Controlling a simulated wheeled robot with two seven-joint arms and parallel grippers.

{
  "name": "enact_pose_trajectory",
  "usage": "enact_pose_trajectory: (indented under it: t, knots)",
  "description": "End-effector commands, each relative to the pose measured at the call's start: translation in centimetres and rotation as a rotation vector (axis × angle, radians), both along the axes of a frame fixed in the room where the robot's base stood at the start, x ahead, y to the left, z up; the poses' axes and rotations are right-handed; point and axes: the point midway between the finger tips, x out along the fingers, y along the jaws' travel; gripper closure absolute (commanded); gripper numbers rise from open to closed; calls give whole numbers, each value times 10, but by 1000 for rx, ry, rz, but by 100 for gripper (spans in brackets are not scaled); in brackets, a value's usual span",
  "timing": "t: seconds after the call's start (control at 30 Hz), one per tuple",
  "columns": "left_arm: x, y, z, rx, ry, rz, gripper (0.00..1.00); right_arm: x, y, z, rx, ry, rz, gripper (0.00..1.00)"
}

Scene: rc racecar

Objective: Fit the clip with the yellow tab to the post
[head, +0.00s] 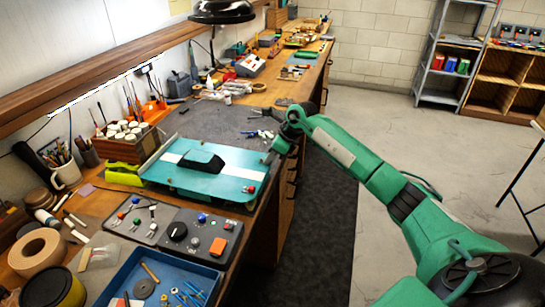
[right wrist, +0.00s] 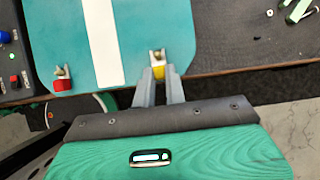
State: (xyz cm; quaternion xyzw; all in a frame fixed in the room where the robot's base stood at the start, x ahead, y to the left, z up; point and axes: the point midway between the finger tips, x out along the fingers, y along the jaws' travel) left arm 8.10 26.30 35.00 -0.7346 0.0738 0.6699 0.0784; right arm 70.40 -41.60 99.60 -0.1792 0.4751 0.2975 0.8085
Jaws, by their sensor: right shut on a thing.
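The teal car body (head: 180,182), with a white stripe and a black canopy, lies on the bench. My right gripper (head: 268,158) is at its far right corner. In the right wrist view the gripper (right wrist: 160,84) is shut on the clip with the yellow tab (right wrist: 158,73). The clip is over the body's edge, at a small metal post-like part (right wrist: 157,56); whether it is seated there I cannot tell. A clip with a red tab (right wrist: 63,85) is at the other corner, also in the head view (head: 249,189). My left gripper is out of view.
A grey tray (head: 139,236) with small colored-tab clips and a control panel with an orange button (head: 218,246) lie in front of the car. A blue tray (head: 122,280) holds tools. A wooden box with white rolls (head: 113,150) stands behind. The dark mat (head: 225,122) is mostly clear.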

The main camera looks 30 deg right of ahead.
Motion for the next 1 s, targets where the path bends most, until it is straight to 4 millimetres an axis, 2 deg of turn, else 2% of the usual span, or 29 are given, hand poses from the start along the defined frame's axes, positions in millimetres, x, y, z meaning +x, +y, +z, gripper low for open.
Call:
enact_pose_trajectory:
  t: [0.53,0.57,0.6,0.7,1.0]
  knots:
    - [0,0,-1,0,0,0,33,3,3,0,0,0,0,100]
    - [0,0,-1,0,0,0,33,3,3,0,0,0,0,86]
    - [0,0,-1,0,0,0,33,3,3,0,0,0,0,78]
    - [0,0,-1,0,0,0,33,3,3,0,0,0,0,62]
    - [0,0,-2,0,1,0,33,3,2,1,-1,-1,0,62]
